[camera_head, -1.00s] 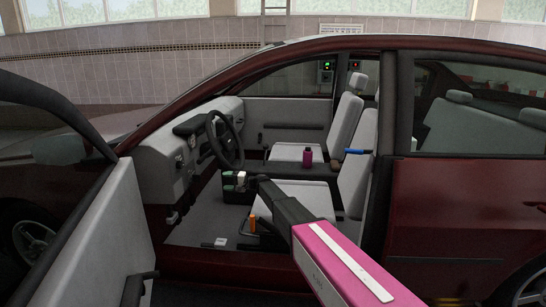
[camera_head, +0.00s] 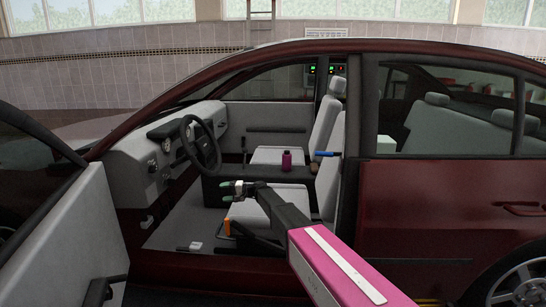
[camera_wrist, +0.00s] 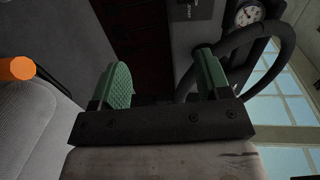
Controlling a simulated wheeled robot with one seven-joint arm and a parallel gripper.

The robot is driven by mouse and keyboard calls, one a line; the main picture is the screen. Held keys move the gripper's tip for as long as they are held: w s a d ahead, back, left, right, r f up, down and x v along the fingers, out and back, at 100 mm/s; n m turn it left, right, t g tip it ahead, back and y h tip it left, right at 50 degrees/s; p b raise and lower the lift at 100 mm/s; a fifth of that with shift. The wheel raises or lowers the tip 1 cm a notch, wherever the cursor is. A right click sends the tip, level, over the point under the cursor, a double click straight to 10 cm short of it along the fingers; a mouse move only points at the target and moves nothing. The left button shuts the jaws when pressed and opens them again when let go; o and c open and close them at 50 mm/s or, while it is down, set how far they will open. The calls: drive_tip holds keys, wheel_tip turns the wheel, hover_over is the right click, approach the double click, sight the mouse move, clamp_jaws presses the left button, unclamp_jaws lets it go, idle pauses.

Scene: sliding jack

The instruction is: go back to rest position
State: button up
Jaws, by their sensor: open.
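My gripper (camera_head: 236,190) is inside the car, above the near front seat (camera_head: 270,211), at the end of my pink and black arm that reaches in through the open door. In the wrist view my gripper (camera_wrist: 165,85) shows its two green fingertips wide apart with nothing between them. The steering wheel (camera_head: 199,143) is beyond it to the left; it also shows in the wrist view (camera_wrist: 287,50) at the upper right.
The open car door (camera_head: 70,240) stands at the left. The door pillar (camera_head: 353,165) and closed rear door (camera_head: 440,220) are at the right. A purple bottle (camera_head: 286,161) and a blue-handled tool (camera_head: 322,154) are near the far seat. An orange handle (camera_head: 227,228) is beside the near seat.

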drive_tip(key=s+d+f+h, duration=0.4)
drive_tip(key=s+d+h, duration=0.1)
drive_tip(key=s+d, duration=0.7)
drive_tip(key=s+d+f+h, duration=0.4)
drive_tip(key=s+d+h, duration=0.2)
drive_tip(key=s+d, duration=0.7)
drive_tip(key=s+d+f+g+h, duration=0.1)
drive_tip(key=s+d+f+h, duration=0.3)
drive_tip(key=s+d, duration=0.8)
drive_tip(key=d+h, duration=0.1)
drive_tip(key=d, duration=0.4)
drive_tip(key=shift+s, duration=0.15)
drive_tip(key=shift+d+h, duration=0.2)
drive_tip(key=shift+h, duration=0.1)
drive_tip(key=shift+c, duration=0.3)
